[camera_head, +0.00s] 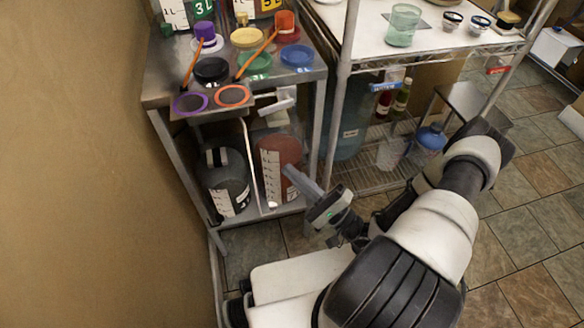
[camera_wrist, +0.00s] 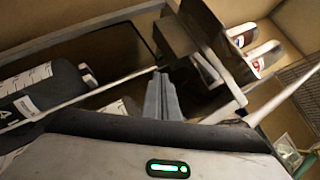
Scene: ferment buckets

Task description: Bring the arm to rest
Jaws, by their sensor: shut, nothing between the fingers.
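My gripper (camera_head: 289,169) shows in the head view at the end of my folded arm, in front of the lower shelf of the steel table. Its fingers are together and hold nothing. They point up and left in the head view, overlapping the red-brown bucket (camera_head: 279,160) from this angle; I cannot tell how much room lies between. In the wrist view the closed grey fingertips (camera_wrist: 162,84) stand before the shelf's dark interior. The dark grey bucket (camera_wrist: 40,92) lies to their left there and also shows in the head view (camera_head: 226,180).
The steel table (camera_head: 160,85) carries coloured lids, brushes and marked containers. A wire rack (camera_head: 345,95) to the right holds a glass (camera_head: 402,26) and jars on top, with bottles and a blue jug (camera_head: 430,138) below. A wall (camera_head: 80,170) closes off the left. Tiled floor (camera_head: 535,230) is open at right.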

